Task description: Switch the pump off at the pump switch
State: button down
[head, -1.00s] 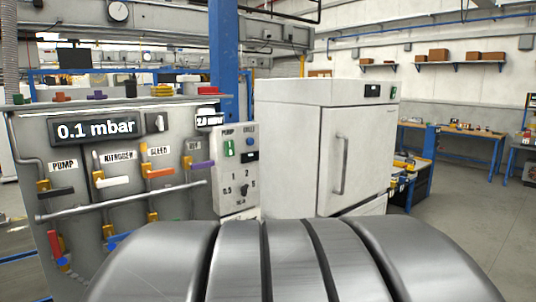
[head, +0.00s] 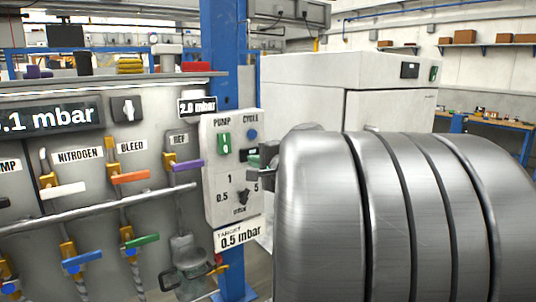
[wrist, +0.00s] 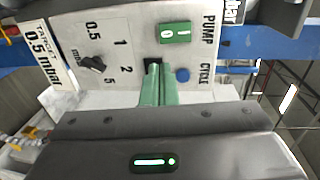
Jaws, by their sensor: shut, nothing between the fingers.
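The pump switch is a small green rocker marked 0 and I, under the word PUMP on a pale control box. It shows in the head view (head: 224,142) and in the wrist view (wrist: 175,33). My gripper (wrist: 153,72) is shut and empty, its green fingertips in front of the box near the small dark display. In the head view my gripper (head: 262,160) is right of and slightly below the switch. The fingers do not cover the switch. I cannot tell whether the fingertips touch the box.
A blue CYCLE button (head: 252,134) is right of the switch, close to my fingertips. A black dial (head: 243,196) sits below, above a "0.5 mbar" target label (head: 240,236). The valve panel (head: 110,109) with coloured levers and a rail (head: 100,205) stands left; a white oven (head: 335,70) stands behind.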

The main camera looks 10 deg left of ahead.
aim_at(226, 153)
jog(key=p+x, duration=0.3)
jog(key=x, duration=1.1)
jog(key=shift+s, duration=0.1)
jog(key=shift+f, duration=0.15)
